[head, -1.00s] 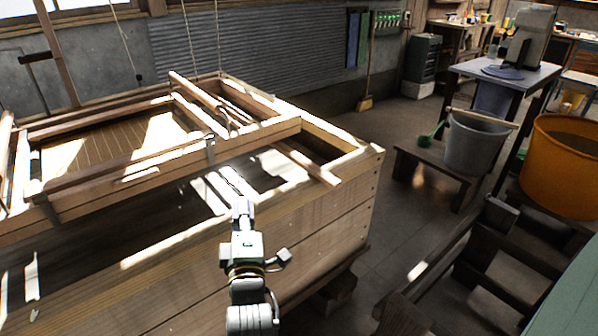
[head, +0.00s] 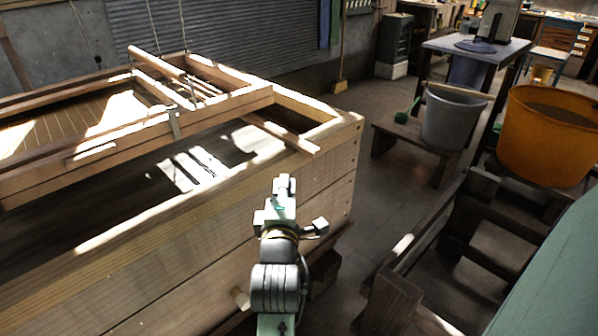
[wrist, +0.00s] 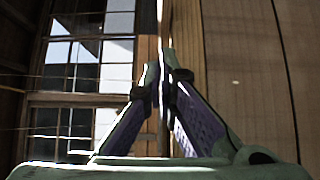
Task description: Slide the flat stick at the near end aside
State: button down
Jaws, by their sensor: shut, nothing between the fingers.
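The flat stick (head: 281,134) lies across the near right corner of the wooden vat, from the hanging mould frame (head: 225,106) to the vat's rim, its end overhanging slightly. My gripper (head: 284,181) is shut and empty. In the head view it shows in front of the vat's near wall, below and apart from the stick. In the wrist view, the shut fingers (wrist: 163,62) point up past a wooden surface at right and a window at left. I cannot make out the stick in that view.
The wooden vat (head: 200,225) holds dark liquid with bright reflections. Another stick (head: 160,75) lies on the mould's far part. Cords rise from the frame. A grey bucket (head: 452,120), an orange tub (head: 545,145) and a dark wooden rack (head: 445,240) stand right. Floor between is clear.

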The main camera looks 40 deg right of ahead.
jog(key=shift+f+b, duration=0.3)
jog(key=shift+b, duration=0.3)
jog(key=shift+w+d+r+b, duration=0.1)
jog(key=shift+w+d+b, duration=0.35)
jog(key=shift+w+d, duration=0.8)
jog(key=shift+w+d+r+b, duration=0.15)
jog(key=shift+w+d+b, duration=0.45)
jog(key=shift+d, duration=1.15)
jog(key=shift+w+d+r+b, duration=0.1)
jog(key=shift+w+d+b, duration=0.15)
jog(key=shift+w+d, duration=1.1)
jog(key=shift+s+d, duration=0.15)
jog(key=shift+d, duration=0.1)
